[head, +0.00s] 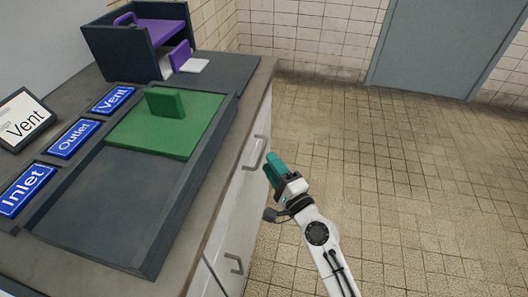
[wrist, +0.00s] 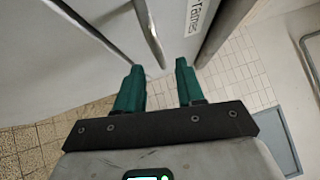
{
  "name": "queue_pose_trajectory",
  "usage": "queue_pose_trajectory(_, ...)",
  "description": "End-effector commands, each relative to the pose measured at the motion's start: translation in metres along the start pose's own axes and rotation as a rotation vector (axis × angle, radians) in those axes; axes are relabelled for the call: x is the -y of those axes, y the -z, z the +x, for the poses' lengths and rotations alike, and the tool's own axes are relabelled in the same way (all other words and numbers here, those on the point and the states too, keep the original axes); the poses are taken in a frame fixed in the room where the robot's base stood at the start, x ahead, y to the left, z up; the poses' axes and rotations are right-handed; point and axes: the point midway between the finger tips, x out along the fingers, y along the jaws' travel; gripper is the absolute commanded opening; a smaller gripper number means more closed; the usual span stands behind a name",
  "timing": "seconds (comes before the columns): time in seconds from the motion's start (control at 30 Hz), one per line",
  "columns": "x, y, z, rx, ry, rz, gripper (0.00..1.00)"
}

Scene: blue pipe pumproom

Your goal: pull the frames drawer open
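The frames drawer (wrist: 172,35) has a white front with a label (wrist: 200,14) of which "rames" is readable in the wrist view. Its grey bar handle (wrist: 148,32) runs down toward the space between my fingertips. In the head view, a handle (head: 253,152) on the white cabinet front is just left of my gripper (head: 273,168). The front there looks flush with the cabinet. My gripper's two teal fingers (wrist: 160,72) are apart, with nothing held between them. I cannot tell whether the handle's end lies between the fingertips or just beyond them.
Another handle (head: 234,263) is lower in the head view. The counter carries a green plate (head: 185,135), a dark tray (head: 105,205), blue signs (head: 74,138) and a purple-and-black rack (head: 120,50). Tiled floor (head: 400,190) is clear to the right, with a grey door (head: 440,45) behind.

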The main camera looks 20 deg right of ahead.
Motion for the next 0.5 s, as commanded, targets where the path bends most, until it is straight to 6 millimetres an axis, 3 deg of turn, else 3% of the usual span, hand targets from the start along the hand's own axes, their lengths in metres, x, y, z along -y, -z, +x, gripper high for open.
queue_pose_trajectory(0.2, 0.001, -0.001, 0.031, 0.002, 0.0, -0.001, 0.38)
queue_pose_trajectory(0.5, -0.001, -0.001, 0.043, 0.002, -0.001, -0.001, 0.38)
